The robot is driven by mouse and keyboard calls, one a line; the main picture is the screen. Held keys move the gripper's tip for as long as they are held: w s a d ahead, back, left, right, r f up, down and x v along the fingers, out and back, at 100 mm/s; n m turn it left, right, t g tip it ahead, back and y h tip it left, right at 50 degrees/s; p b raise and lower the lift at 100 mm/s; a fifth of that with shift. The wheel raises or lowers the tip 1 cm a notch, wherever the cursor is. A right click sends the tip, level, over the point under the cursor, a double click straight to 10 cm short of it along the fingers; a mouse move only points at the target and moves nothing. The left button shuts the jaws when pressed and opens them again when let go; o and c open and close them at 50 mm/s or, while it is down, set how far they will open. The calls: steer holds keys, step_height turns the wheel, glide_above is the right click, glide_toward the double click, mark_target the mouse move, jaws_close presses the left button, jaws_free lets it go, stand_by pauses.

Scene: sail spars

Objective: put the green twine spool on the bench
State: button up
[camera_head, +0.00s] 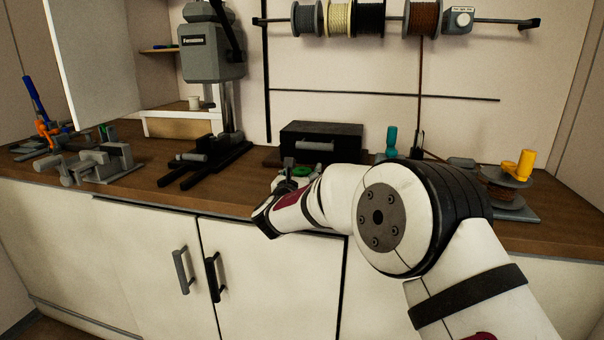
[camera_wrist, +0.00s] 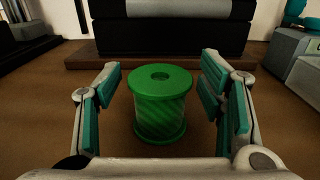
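The green twine spool (camera_wrist: 160,108) stands upright on the brown bench top (camera_wrist: 105,155) in the wrist view. A small part of the green spool (camera_head: 301,171) shows in the head view, mostly hidden by my gripper. My gripper (camera_wrist: 161,78) is open, with one finger on each side of the spool. Gaps show between the spool and both teal finger pads. The bench (camera_head: 140,182) runs along the wall over white cupboards.
A black box (camera_head: 321,138) on a brown base stands just behind the spool. A drill press (camera_head: 213,60) and a grey vise (camera_head: 100,163) are to the left. A grey winder with a yellow knob (camera_head: 520,166) is to the right. Several spools hang on a rod (camera_head: 490,20) above.

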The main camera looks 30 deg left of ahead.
steer(key=shift+s+r, duration=0.1)
steer(key=shift+s, duration=0.05)
steer(key=v, duration=1.1)
steer(key=shift+s+p, duration=0.35)
